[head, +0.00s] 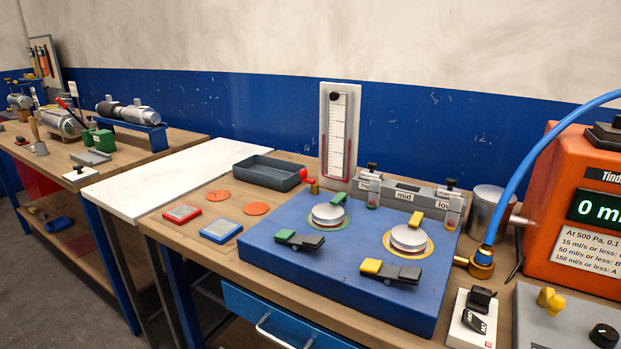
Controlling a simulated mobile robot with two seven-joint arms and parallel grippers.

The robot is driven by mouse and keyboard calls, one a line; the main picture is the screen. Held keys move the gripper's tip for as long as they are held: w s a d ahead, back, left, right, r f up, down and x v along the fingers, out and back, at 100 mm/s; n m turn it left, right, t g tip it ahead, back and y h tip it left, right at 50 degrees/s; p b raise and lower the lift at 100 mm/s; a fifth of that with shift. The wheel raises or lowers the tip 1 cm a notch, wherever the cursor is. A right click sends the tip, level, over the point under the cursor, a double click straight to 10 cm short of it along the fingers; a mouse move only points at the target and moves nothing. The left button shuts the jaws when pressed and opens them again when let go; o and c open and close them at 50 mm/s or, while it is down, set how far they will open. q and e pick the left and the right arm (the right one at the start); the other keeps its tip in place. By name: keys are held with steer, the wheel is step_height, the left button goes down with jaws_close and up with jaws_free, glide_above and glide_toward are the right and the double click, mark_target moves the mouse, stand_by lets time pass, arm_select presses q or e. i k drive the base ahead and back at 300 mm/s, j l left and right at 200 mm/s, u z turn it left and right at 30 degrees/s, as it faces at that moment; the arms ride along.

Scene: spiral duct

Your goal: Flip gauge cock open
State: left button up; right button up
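A white gauge panel with a U-shaped red tube and a scale (338,135) stands upright behind the blue test block (300,262). A small brass cock with a red ball-ended handle (305,175) sits at the block's back left corner, just left of the gauge foot. Its handle tilts up and to the left; I cannot tell from this whether it is open or shut. Neither of my grippers shows in the head view.
The block carries two silver caps (408,238) and dark clamps (299,240). A grey tray (268,173) lies close left of the cock. A blue hose (520,170) runs right to an orange meter (580,215). The white bench top (170,180) is bare.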

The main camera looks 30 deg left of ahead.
mark_target(314, 186)
steer(key=u, duration=1.65)
steer(key=i+j, duration=0.85)
steer(key=k+j+z, duration=0.35)
steer(key=k+j, duration=0.15)
steer(key=i, duration=0.35)
steer(key=i+l+u, duration=0.2)
steer(key=l, duration=0.15)
steer(key=i+l+u, duration=0.2)
steer(key=l, duration=0.15)
steer(key=k, duration=0.1)
